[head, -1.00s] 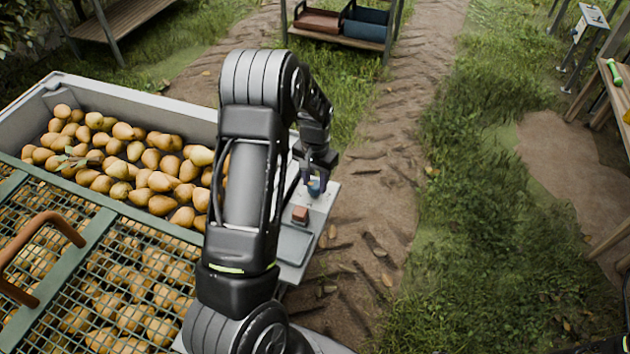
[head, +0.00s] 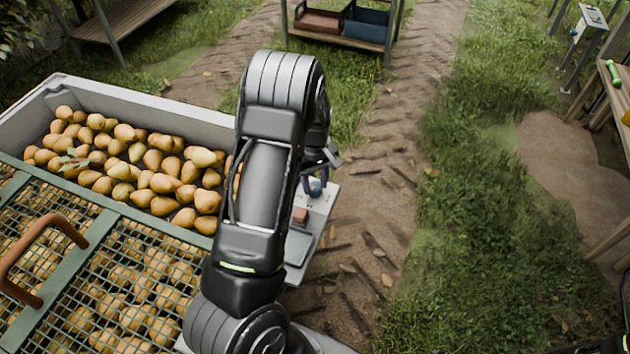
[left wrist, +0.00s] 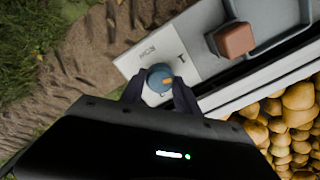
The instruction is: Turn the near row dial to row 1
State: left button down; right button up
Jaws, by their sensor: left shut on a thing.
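The near row dial (left wrist: 155,74) is a round blue knob with an orange pointer mark, on a pale panel (left wrist: 193,62) with small printed lettering and a numeral that looks like 1. In the left wrist view the pointer mark lies on the knob's right side. My left gripper (left wrist: 158,92) is shut on the dial, one dark finger on each side of it. In the head view the dial (head: 315,187) shows small and blue beneath my left gripper (head: 314,181), partly hidden by the fingers.
A red-brown block (left wrist: 236,40) sits on the panel beside a grey tray (left wrist: 275,18). A grey bin (head: 150,98) of pears stands left, with a green mesh cover (head: 110,235) in front. A dirt track (head: 375,230) and grass lie right of the panel.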

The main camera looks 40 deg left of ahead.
aim_at(315, 186)
pick_arm(q)
jog(key=shift+n+p, duration=0.4)
jog(key=shift+n, duration=1.5)
jog(key=c, duration=0.9)
grip_release()
jog(key=shift+r, duration=0.1)
notch_tip(315, 186, up, 8)
jog(key=shift+f+p, duration=0.2)
jog(key=shift+p, duration=0.1)
